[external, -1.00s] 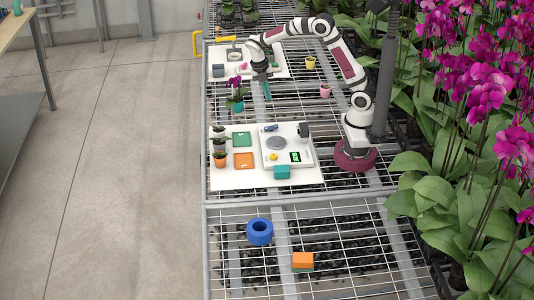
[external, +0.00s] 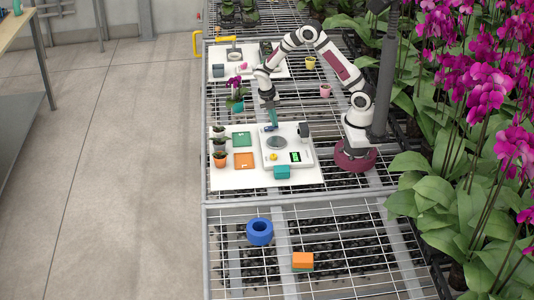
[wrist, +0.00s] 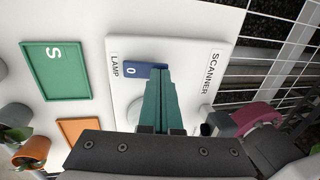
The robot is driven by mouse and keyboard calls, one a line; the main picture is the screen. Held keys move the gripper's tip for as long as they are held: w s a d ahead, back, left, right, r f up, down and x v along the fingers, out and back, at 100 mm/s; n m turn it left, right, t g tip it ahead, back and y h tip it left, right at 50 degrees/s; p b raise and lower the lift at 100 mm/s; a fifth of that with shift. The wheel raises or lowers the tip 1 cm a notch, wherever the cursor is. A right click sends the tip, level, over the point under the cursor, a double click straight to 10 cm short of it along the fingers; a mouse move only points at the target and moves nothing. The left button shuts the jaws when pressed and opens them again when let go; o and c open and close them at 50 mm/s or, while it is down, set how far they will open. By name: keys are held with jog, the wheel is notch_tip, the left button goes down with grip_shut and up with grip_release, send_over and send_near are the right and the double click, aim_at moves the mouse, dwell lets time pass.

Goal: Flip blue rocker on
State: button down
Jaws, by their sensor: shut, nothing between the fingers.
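The blue rocker (wrist: 131,72) is set in the white panel (wrist: 190,51) of the device. It lies beside the LAMP label, and a white "0" shows on its visible end. Its other end is hidden behind my gripper (wrist: 159,70). My gripper's green fingers are shut with nothing between them, and their tips overlap the rocker in the wrist view. I cannot tell if they touch it. In the external view my gripper (external: 273,124) points down at the panel's back left part, right by the rocker.
A green tray marked S (wrist: 55,70) and an orange tray (external: 243,160) lie left of the panel. Small pots (external: 220,159) stand at the board's left edge.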

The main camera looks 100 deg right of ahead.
jog(key=shift+s+f+t, duration=0.15)
jog(key=shift+f+t, duration=0.1)
jog(key=shift+t, duration=0.15)
jog(key=shift+w+r, duration=0.2)
jog(key=shift+w, duration=0.6)
notch_tip(320, 180, up, 14)
jog(key=s, duration=0.3)
jog(key=shift+f, duration=0.15)
